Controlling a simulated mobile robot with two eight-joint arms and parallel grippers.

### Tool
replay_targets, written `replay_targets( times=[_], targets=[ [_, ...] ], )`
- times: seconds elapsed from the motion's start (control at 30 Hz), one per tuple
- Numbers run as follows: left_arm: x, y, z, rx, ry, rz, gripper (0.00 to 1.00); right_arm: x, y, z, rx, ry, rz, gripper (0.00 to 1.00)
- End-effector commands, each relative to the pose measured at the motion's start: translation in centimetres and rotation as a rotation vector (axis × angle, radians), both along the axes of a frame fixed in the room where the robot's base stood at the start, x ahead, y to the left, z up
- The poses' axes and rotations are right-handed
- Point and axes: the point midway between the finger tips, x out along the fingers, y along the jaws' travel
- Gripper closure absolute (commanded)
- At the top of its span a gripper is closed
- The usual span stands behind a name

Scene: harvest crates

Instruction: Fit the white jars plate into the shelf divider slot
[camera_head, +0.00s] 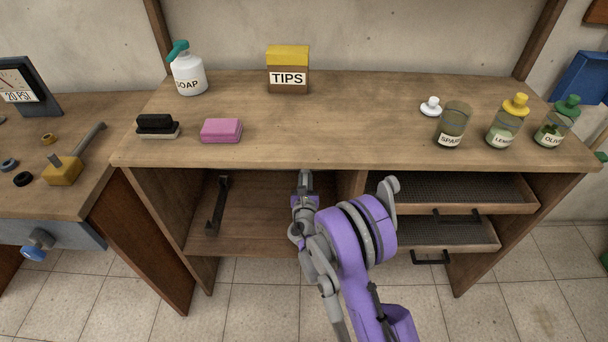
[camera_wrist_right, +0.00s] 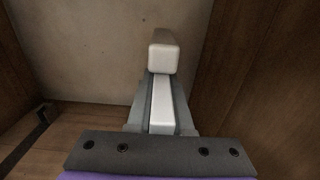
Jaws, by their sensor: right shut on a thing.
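My right gripper (camera_head: 305,182) reaches into the open left compartment (camera_head: 258,243) under the bench top. In the right wrist view, its grey jaws (camera_wrist_right: 162,105) are shut on a pale, narrow piece (camera_wrist_right: 162,58), seen edge-on. It appears to be the white jars plate, but no lettering shows. My left gripper is out of view.
Wooden walls (camera_wrist_right: 245,80) flank the gripper, the right one closer. Two drawers with dark handles (camera_head: 457,215) are at the right. On top stand a soap bottle (camera_head: 189,75), a TIPS box (camera_head: 288,70) and several jars (camera_head: 503,127). The top's middle is clear.

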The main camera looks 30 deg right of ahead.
Motion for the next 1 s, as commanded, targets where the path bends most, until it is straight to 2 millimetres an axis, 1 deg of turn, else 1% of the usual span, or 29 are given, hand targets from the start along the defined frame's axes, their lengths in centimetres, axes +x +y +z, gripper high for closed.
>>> replay_targets(
  times=[0.2, 0.27, 0.47, 0.8, 1.0],
  targets=[
    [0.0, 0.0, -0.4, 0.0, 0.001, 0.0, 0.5, 0.0, 0.0, -0.1, -0.001, 0.0, -0.001, 1.0],
    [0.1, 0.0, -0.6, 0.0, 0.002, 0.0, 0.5, 0.0, 0.0, -0.4, -0.001, 0.0, -0.001, 1.0],
    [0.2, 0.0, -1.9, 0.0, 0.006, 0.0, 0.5, 0.0, 0.0, -1.8, -0.001, 0.001, -0.001, 1.0],
    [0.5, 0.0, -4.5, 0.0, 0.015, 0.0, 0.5, 0.0, 0.0, -4.9, -0.002, 0.001, -0.001, 1.0],
    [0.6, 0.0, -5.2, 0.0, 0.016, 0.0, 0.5, 0.0, 0.0, -5.8, -0.002, 0.0, -0.001, 1.0]
  ],
)
